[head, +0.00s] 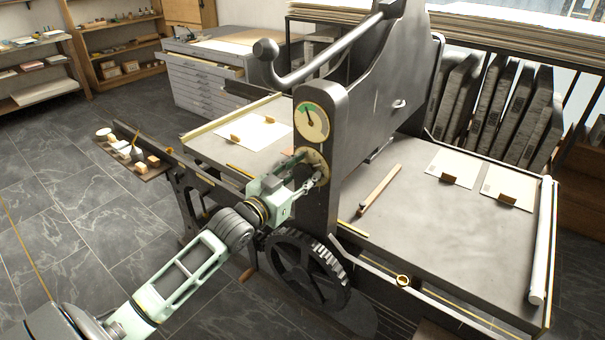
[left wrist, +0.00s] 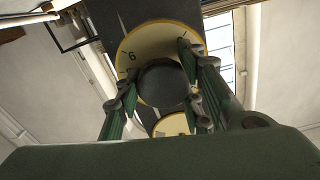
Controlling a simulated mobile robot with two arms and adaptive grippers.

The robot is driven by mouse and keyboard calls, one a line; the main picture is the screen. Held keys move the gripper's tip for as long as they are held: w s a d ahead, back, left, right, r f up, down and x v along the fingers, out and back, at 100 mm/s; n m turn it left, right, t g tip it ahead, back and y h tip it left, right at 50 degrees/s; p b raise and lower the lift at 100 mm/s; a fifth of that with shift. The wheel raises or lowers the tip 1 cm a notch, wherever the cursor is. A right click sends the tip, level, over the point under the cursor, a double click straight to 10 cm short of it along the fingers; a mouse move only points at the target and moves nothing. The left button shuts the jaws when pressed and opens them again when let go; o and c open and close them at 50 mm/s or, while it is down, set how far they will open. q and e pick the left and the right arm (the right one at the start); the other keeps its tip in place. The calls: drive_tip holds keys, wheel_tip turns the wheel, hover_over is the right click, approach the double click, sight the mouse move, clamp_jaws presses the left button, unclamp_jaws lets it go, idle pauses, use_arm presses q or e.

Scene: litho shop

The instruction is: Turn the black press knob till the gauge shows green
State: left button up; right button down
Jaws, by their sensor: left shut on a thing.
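The press knob (left wrist: 163,86) is a round black knob in front of a cream dial plate with a yellow rim in the left wrist view. In the head view, my left gripper (head: 316,174) reaches the cream dial plate (head: 314,158) on the dark press upright and hides most of the knob. In the left wrist view, the left gripper's fingers (left wrist: 160,82) are closed on either side of the knob. The round gauge (head: 311,122) sits above; its needle points up and slightly left, near a green area. I cannot tell whether the needle is within the green. My right gripper is out of view.
A spoked black wheel (head: 308,270) is below the knob. The flat press bed (head: 420,235) extends to the right, bearing a wooden bar (head: 380,190), paper sheets and a white roll (head: 541,240). A small tray (head: 155,172) with items is at left.

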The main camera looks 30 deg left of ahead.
use_arm(q)
drive_tip(key=shift+d+f, duration=0.15)
drive_tip(key=o, duration=0.8)
drive_tip(key=shift+c, duration=0.2)
drive_tip(key=shift+o, duration=1.4)
drive_tip(key=shift+d, duration=0.15)
drive_tip(key=shift+s+a, duration=0.15)
drive_tip(key=shift+a, duration=0.05)
drive_tip(key=s, duration=1.1)
drive_tip(key=shift+s+a, duration=0.35)
